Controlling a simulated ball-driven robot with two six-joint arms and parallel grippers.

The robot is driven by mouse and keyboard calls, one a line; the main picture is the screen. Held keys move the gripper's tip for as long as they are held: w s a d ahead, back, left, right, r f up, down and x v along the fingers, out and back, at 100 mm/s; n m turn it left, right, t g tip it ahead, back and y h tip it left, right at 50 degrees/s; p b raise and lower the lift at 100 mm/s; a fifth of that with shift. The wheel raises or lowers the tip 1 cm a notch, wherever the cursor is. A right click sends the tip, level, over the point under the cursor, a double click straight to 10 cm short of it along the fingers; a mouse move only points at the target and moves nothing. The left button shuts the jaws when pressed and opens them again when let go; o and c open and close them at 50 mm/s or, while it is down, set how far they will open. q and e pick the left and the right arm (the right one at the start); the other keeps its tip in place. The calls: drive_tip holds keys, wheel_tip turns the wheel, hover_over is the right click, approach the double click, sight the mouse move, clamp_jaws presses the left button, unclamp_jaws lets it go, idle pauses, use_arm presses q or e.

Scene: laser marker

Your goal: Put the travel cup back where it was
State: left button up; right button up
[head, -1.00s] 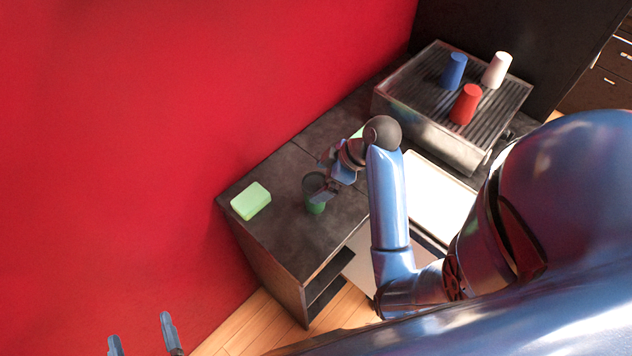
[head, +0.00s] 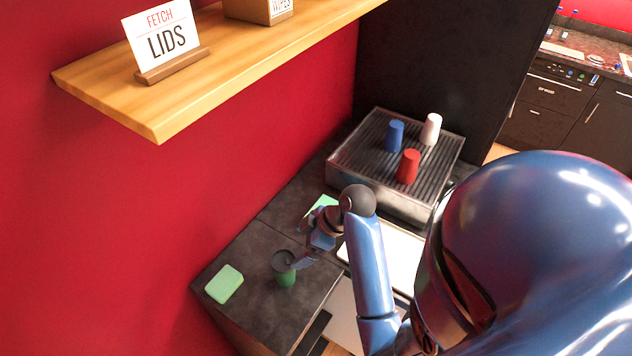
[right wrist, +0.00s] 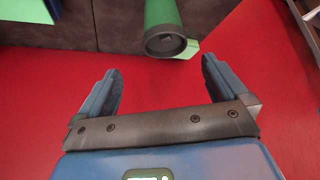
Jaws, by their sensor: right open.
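The travel cup is a green cup with a dark grey lid (head: 286,275). It stands upright on the dark counter (head: 250,255), right of a pale green block. In the right wrist view the cup (right wrist: 160,14) shows at the top with its lid towards me, just beyond the fingertips. My right gripper (head: 300,259) is close beside the cup in the head view. Its two fingers are spread wide with nothing between them in the right wrist view (right wrist: 160,68). My left gripper is in neither view now.
Blue (head: 395,135), white (head: 431,128) and red (head: 408,166) cups stand on a ribbed metal top (head: 360,150). A wooden shelf (head: 220,75) holds a "FETCH LIDS" sign (head: 163,42).

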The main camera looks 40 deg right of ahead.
sight(288, 259)
drive_tip(key=f+m+t, duration=0.1)
drive_tip(key=a+f+m+h, duration=0.1)
drive_tip(key=a+f+m+t, duration=0.1)
drive_tip(key=f, duration=0.1)
drive_tip(key=shift+s+a+m+t+h, duration=0.1)
drive_tip(key=shift+s+m+t+h, duration=0.05)
drive_tip(key=shift+m+t+h, duration=0.2)
drive_tip(key=s+a+r+m+t+h, duration=0.1)
drive_tip(key=s+r+m+t, duration=0.2)
drive_tip(key=s, duration=0.4)
drive_tip(key=s+a+r+m+t+h, duration=0.2)
drive_tip(key=s+r+m+t, duration=0.1)
drive_tip(key=s+r+t, duration=0.3)
drive_tip(key=shift+s+a+r+t, duration=0.2)
drive_tip(key=shift+s+t, duration=0.45)
drive_tip(key=shift+s, duration=0.2)
drive_tip(key=shift+f, duration=0.1)
wheel_tip(288, 259, down, 14)
drive_tip(key=b, duration=1.4)
